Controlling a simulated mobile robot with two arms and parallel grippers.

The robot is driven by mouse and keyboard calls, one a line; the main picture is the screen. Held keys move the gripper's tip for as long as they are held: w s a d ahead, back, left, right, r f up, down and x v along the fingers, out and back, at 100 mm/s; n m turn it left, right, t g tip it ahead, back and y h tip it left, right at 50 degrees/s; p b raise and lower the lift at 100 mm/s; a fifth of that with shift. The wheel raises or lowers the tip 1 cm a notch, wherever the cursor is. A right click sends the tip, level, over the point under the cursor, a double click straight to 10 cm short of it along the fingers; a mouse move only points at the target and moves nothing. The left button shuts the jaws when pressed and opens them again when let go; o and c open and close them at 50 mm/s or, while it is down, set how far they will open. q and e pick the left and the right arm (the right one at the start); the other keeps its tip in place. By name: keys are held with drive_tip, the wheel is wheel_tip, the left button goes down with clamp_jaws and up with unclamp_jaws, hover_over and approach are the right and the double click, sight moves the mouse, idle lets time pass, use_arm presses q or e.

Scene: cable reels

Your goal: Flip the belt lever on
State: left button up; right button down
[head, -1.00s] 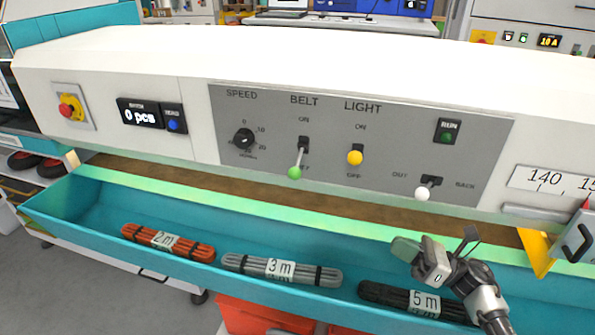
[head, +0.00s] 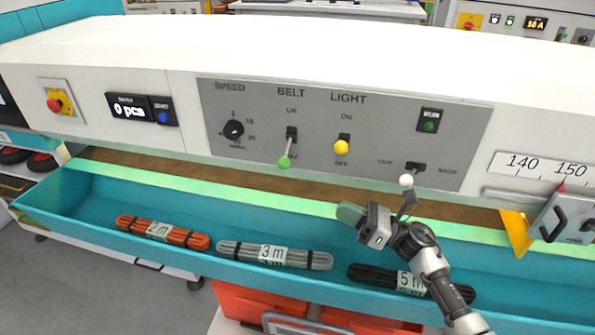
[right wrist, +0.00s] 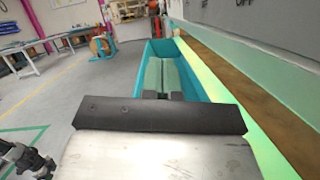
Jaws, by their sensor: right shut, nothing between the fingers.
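The belt lever (head: 285,162) has a green knob and sits under the BELT label on the grey control panel (head: 235,172). Its knob hangs down at the lower end, near the OFF marking, which it partly covers. My right gripper (head: 350,213) is shut and empty. It is in front of and below the panel, over the teal trough, to the right of the belt lever and apart from it. In the right wrist view the closed fingers (right wrist: 162,78) point along the trough.
The light lever (head: 341,147) with a yellow knob and the OUT/BACK lever (head: 406,180) with a white knob stand right of the belt lever. The teal trough (head: 75,200) below holds orange, grey and black cable bundles. A red stop button (head: 55,105) is at left.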

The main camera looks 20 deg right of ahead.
sight(287, 151)
use_arm(q)
drive_tip(key=shift+s+r+p, duration=0.2)
drive_tip(key=shift+r+p, duration=0.5)
drive_tip(key=shift+r, duration=0.05)
drive_tip(key=shift+s+r+p, duration=0.2)
drive_tip(key=shift+r+p, duration=0.5)
drive_tip(key=shift+r, duration=0.1)
drive_tip(key=shift+s+r+p, duration=0.2)
drive_tip(key=shift+r+p, duration=0.5)
drive_tip(key=shift+r, duration=0.05)
use_arm(e)
drive_tip(key=d+r+x, duration=0.1)
drive_tip(key=r+x, duration=0.1)
drive_tip(key=x, duration=1)
drive_tip(key=shift+w+a+r, duration=0.2)
drive_tip(key=shift+a+r, duration=0.05)
drive_tip(key=shift+r, duration=0.15)
use_arm(q)
drive_tip(key=shift+r+p, duration=0.45)
use_arm(e)
drive_tip(key=shift+s+a+r+m, duration=0.15)
drive_tip(key=shift+r+m, duration=0.15)
drive_tip(key=shift+m, duration=0.2)
use_arm(q)
drive_tip(key=shift+w+r+p, duration=0.1)
drive_tip(key=shift+r+p, duration=0.3)
use_arm(e)
drive_tip(key=shift+s+r+m+h, duration=0.1)
drive_tip(key=shift+r+m+h, duration=0.1)
drive_tip(key=shift+m+h, duration=0.15)
